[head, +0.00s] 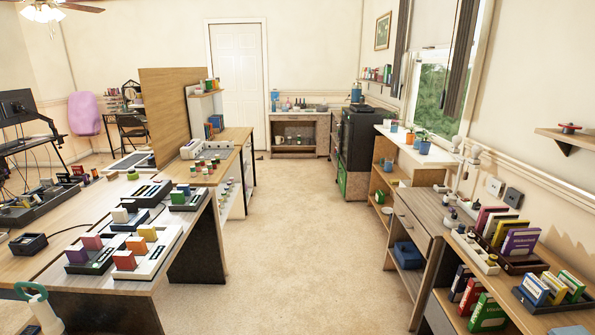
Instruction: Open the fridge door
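A dark, boxy appliance (362,142) stands far back along the right wall, beyond the shelves. It may be the fridge, but it is too small and dark to be sure. I see its left side at a steep angle, and no open door or handle can be made out. Neither my left nor my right gripper shows in the head view.
A carpet aisle (275,235) runs clear down the middle. A wooden desk (60,225) with block sets is on the left. A drawer cabinet (410,222) and a low shelf (480,262) with boxes line the right.

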